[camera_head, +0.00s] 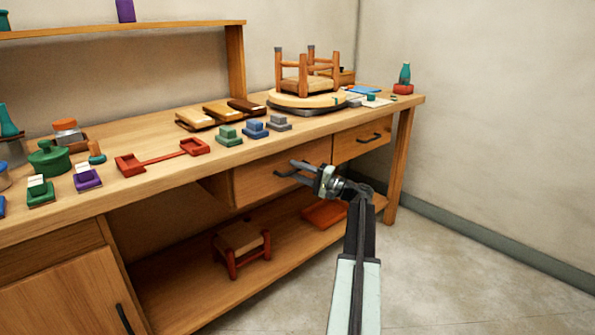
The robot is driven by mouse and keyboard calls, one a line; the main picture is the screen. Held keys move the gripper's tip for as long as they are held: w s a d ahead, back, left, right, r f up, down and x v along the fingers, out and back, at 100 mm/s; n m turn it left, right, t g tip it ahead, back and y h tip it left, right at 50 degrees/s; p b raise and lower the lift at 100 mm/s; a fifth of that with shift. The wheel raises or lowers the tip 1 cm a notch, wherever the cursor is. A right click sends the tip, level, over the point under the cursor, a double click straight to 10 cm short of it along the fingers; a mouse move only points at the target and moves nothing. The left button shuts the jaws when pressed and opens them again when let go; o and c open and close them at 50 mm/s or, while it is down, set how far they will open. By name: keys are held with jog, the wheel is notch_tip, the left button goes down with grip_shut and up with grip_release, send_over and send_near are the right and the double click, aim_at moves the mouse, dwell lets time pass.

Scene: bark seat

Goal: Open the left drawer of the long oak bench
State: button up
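The long oak bench (150,135) runs along the wall. Its left drawer (252,182) has a plain wooden front under the top and looks closed or nearly so. My gripper (288,168) is in front of the right half of that drawer front, fingers pointing left toward it. The fingers stand apart with a gap between them. The left drawer's dark handle is close to the fingertips and partly hidden, and I cannot tell whether they touch it. The right drawer (345,148), with a dark bar handle (370,138), is closed.
A small red-legged stool (240,248) and an orange tray (325,213) are on the lower shelf. The floor (470,280) at right is clear.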

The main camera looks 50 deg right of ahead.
jog(key=shift+c, duration=0.3)
grip_shut()
jog(key=shift+a, duration=0.1)
dwell(1.0)
